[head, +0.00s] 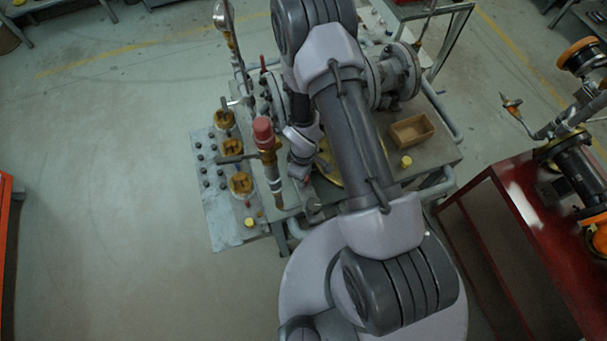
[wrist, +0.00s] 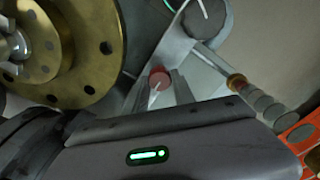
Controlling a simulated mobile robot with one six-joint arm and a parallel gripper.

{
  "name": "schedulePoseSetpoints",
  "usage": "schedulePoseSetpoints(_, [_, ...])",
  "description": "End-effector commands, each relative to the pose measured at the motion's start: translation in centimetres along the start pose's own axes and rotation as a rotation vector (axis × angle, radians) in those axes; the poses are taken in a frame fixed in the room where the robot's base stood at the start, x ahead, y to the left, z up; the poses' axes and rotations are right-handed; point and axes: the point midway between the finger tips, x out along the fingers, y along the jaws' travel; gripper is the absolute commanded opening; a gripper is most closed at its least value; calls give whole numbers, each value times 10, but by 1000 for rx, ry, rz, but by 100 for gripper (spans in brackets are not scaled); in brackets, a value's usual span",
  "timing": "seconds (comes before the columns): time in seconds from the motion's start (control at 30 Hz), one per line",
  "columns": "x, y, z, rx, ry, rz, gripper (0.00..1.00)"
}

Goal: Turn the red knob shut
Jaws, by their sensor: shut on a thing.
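The red knob (wrist: 158,76) is a small round red cap with a pale line across it, in the middle of the wrist view. The two fingers of my gripper (wrist: 158,88) stand on either side of it and are shut on it. In the head view my gripper (head: 302,172) is low over the grey bench, largely hidden by my own arm. I cannot make out the knob clearly there.
A large brass flange (wrist: 98,85) is close at the left of the wrist view. A red-capped upright fitting (head: 263,130) stands left of my arm in the head view. A wooden box (head: 411,131) lies to the right, near a red cabinet (head: 510,240). Floor at left is clear.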

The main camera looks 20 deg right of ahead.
Motion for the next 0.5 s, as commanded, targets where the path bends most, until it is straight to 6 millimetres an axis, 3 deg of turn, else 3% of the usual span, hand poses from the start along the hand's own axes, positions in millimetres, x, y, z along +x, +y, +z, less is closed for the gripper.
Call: schedulePoseSetpoints(0.5, [1, -1, 1, 30, -2, -2, 0])
